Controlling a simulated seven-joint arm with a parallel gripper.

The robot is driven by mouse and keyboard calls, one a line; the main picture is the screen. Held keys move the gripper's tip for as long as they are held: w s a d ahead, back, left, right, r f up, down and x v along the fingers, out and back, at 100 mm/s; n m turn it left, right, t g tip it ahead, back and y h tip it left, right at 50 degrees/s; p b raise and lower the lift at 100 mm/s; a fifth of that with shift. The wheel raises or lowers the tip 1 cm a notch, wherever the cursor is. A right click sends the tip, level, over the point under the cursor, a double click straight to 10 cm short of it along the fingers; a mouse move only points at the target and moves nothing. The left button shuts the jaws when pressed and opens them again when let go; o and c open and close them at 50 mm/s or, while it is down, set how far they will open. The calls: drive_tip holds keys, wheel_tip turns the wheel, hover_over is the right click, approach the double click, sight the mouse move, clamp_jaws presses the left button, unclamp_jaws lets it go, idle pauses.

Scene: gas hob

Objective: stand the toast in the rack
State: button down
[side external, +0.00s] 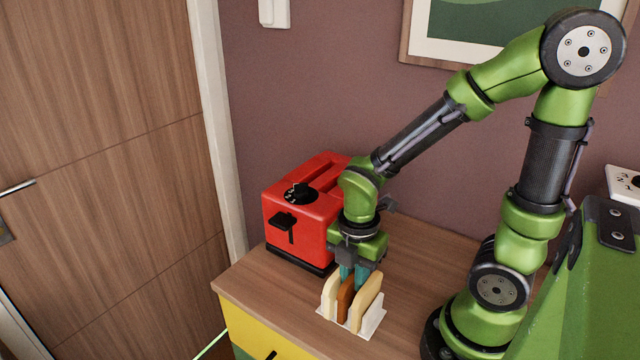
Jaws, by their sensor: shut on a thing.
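My gripper (352,274) points down over the rack, its teal fingertips shut on a brown slice of toast (345,298). The toast is upright between two pale slices, one on the left (329,296) and one on the right (367,302). The white toast rack (374,322) stands on the wooden counter, with its base and right end showing. Most of its dividers are hidden by the slices. I cannot tell whether the toast's lower edge touches the rack's base.
A red toaster (300,215) with a black dial and lever stands just behind and left of the rack, close to my gripper. The counter's front edge (262,318) is near the rack, above yellow drawers (255,338). Bare counter (420,255) lies to the right.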

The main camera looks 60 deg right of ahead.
drive_tip(key=shift+f, duration=0.1)
drive_tip(key=c, duration=1)
unclamp_jaws()
drive_tip(key=shift+c, duration=1.1)
drive_tip(key=shift+r, duration=4.5)
